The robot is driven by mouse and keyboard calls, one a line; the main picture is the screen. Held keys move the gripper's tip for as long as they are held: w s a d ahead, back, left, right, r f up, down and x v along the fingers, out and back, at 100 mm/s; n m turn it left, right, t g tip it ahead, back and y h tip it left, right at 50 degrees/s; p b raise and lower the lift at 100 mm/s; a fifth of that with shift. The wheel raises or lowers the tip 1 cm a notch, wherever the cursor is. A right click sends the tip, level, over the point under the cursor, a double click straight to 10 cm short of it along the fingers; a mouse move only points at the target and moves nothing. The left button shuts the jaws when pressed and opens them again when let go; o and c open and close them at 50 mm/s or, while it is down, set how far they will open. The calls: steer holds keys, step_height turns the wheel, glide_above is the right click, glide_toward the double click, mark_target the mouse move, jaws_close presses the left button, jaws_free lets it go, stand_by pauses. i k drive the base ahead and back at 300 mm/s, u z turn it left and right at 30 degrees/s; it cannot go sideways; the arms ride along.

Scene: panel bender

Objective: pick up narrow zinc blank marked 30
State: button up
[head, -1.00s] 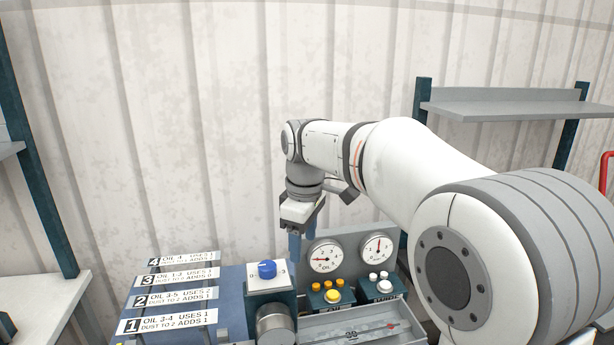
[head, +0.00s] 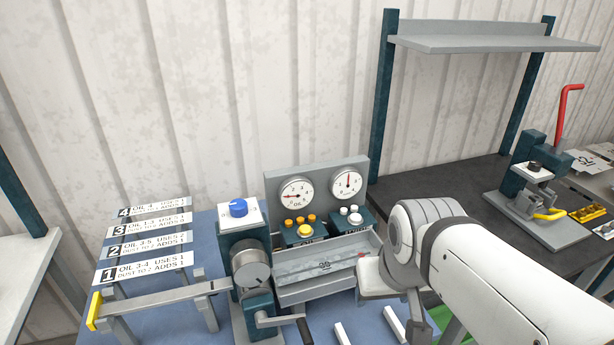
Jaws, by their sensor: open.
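A long grey tray (head: 318,290) on the blue bench holds a flat narrow grey metal strip (head: 300,272) with a small dark marking. The marking is too small to read surely, so I cannot tell whether this is the zinc blank marked 30. My gripper (head: 378,281) is at the tray's right end, beside it or above it. It is open, its fingertips are hard to make out, and I see nothing held in it. Part of the tray's right end is hidden by my wrist.
Gauges (head: 297,195) and buttons stand behind the tray. A crank machine with a blue knob (head: 238,208) stands left of it, beside numbered signs (head: 143,259). A red-handled press (head: 545,180) and a numbered plate (head: 584,161) are on the dark bench at right.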

mark_target(311, 270)
steer(key=u, duration=0.1)
steer(key=k, duration=0.5)
steer(key=z, duration=1.1)
steer(key=k, duration=0.85)
steer(key=u, duration=0.85)
steer(key=i, duration=1)
